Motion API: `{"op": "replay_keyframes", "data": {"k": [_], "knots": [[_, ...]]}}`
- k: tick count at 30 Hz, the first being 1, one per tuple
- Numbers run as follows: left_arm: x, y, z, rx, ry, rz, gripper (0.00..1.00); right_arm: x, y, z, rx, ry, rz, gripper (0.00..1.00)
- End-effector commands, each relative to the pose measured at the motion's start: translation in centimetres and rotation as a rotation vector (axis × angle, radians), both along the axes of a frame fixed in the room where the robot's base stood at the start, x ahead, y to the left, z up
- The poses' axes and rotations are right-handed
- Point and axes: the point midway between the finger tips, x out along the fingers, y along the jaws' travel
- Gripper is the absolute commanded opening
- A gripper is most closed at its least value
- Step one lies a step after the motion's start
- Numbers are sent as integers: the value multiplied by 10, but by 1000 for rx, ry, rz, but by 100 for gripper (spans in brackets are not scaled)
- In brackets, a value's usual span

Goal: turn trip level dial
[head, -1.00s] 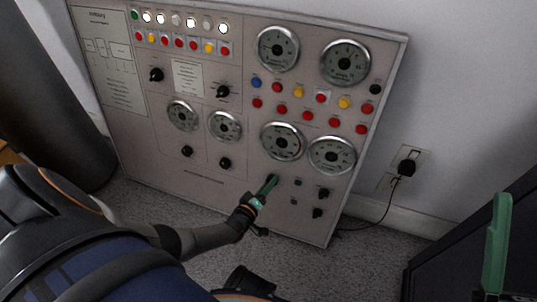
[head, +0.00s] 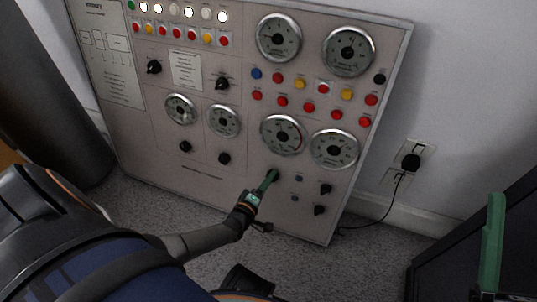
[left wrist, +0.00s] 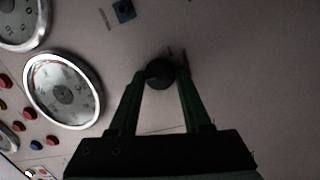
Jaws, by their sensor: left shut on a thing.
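A black round dial (left wrist: 160,73) on the lower part of the grey panel sits between the green fingertips of my left gripper (left wrist: 163,82) in the left wrist view. The fingers are shut on it from both sides. In the head view my left gripper (head: 269,180) reaches the panel below the lower gauges and mostly hides the dial. A round gauge (left wrist: 63,90) is beside the dial in the wrist view; it also shows above the gripper in the head view (head: 283,135). One green finger of my right gripper (head: 492,243) shows at the right edge, away from the panel.
The panel (head: 190,230) carries more gauges, indicator lights, red and yellow buttons and black knobs. Carpet lies below.

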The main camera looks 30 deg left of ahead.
Motion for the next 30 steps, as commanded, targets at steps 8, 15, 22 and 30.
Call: {"op": "replay_keyframes", "data": {"k": [8, 15, 22, 30], "knots": [[1, 0, -2, -143, -35, 31, 0, 0, 2, -16, -6, 6, -4, 50], [2, 0, 0, -199, -48, 41, 0, 0, 3, -19, -10, 7, -4, 50], [2, 0, 0, -206, -50, 43, 0, 0, 3, -19, -11, 7, -4, 50], [2, -1, 0, -205, -50, 42, 57, 0, 3, -20, -13, 7, -4, 50]]}}
